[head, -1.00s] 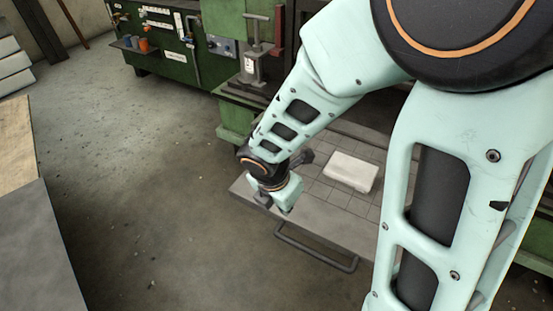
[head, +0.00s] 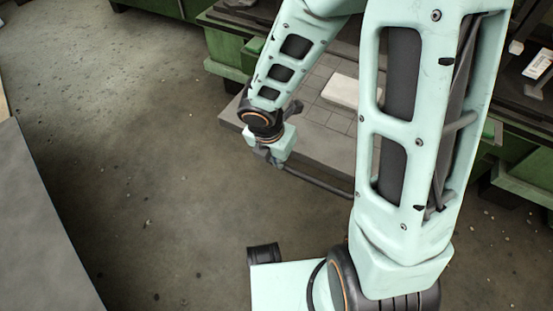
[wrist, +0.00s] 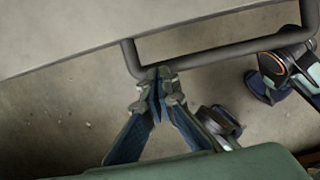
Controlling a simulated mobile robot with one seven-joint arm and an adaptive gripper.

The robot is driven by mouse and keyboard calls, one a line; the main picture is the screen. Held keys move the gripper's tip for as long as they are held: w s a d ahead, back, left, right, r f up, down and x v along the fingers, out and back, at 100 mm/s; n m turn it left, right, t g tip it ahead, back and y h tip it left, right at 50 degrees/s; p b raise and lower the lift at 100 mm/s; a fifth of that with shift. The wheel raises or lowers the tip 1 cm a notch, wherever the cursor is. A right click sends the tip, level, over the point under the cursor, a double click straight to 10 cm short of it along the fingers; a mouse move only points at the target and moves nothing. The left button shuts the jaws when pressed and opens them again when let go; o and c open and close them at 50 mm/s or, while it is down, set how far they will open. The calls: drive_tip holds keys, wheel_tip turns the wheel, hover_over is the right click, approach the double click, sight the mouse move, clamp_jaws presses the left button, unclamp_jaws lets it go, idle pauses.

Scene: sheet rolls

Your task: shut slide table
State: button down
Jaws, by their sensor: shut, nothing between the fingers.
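My gripper (head: 272,162) is at the left end of the handle. In the wrist view my gripper's (wrist: 158,78) fingertips are closed together and empty, close to that bend; I cannot tell whether they touch it.
A white block (head: 342,91) lies on the slide table. The green machine (head: 232,50) stands behind. A grey surface (head: 35,225) lies at the left edge. Bare concrete floor (head: 150,150) is open between it and the slide table.

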drive_tip(key=shift+w+d, duration=0.6)
drive_tip(key=shift+w, duration=0.25)
drive_tip(key=shift+w+d, duration=0.55)
drive_tip(key=shift+w, duration=0.25)
drive_tip(key=shift+w+d+p, duration=0.1)
drive_tip(key=shift+p, duration=0.25)
